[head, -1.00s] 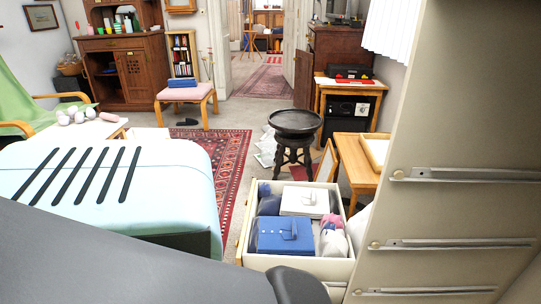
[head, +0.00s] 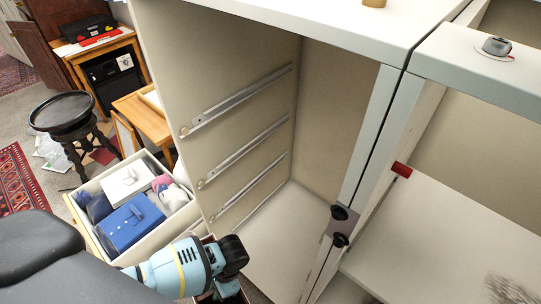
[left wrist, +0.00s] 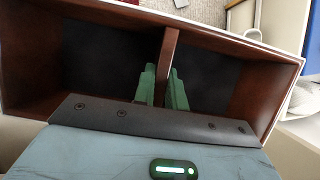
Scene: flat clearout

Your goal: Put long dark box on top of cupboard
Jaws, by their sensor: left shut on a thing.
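The long dark box is an open-topped, reddish-brown box with a dark inside and a middle divider; its wall (left wrist: 28,62) fills much of the left wrist view. My left gripper (left wrist: 164,88) has its green fingers on either side of the divider and is shut on it. In the head view my left gripper (head: 232,258) is at the bottom centre, in front of the cupboard's open lower part; its fingertips are hidden and little of the box shows. The cupboard's white top (head: 325,18) is higher up, at the top of the view. My right gripper is not in view.
A small tan thing (head: 373,3) stands on the top near its back edge. A grey-and-red item (head: 497,46) sits on the adjoining right-hand unit. The pulled-out drawer (head: 190,215) with a blue box stands to the left. A dark round stool (head: 62,112) is beyond it.

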